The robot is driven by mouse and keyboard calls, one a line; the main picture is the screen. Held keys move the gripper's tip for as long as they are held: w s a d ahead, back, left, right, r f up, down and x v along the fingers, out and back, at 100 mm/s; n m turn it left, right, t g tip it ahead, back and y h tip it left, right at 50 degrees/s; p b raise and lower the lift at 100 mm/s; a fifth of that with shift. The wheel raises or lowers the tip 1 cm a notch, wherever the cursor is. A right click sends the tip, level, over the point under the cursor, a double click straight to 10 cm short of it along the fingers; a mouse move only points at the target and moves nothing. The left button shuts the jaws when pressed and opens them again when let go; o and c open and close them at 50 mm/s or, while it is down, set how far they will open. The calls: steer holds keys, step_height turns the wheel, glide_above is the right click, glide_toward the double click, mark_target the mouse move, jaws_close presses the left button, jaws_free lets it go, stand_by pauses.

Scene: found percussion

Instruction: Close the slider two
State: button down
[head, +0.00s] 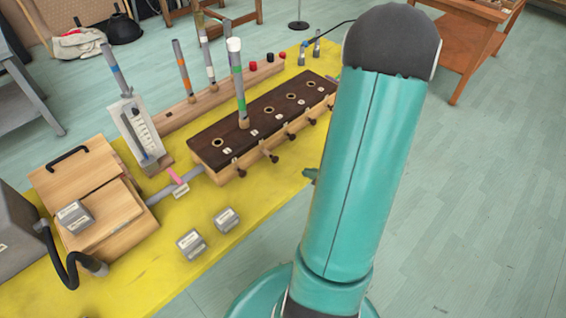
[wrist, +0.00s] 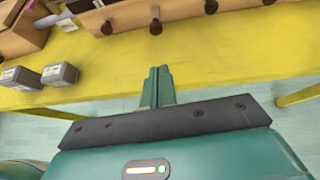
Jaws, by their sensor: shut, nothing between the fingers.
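A long wooden box (head: 215,176) with a dark top stands on the yellow table. Several dark slider knobs (head: 273,158) stick out along its front; in the wrist view they show along the top edge (wrist: 155,27). Their labels are too small to read, so I cannot tell which is slider two or how far each is pulled out. My gripper (wrist: 157,85) is shut and empty, in front of the box and apart from the knobs. In the head view only a green tip (head: 311,174) shows beside my arm, which hides the rest.
Grey labelled blocks (head: 191,244) sit on the yellow table (head: 130,285) in front of a wooden case (head: 118,222). Striped tubes (head: 238,85) stand upright, one in the box's top. The table's front edge is clear near my gripper.

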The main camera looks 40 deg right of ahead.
mark_target(276, 157)
steer(key=x, duration=0.7)
steer(key=shift+f, duration=0.1)
steer(key=w, duration=0.2)
steer(key=shift+w+a, duration=0.15)
steer(key=shift+w, duration=0.85)
steer(key=shift+w+a, duration=0.1)
steer(key=shift+w, duration=1.8)
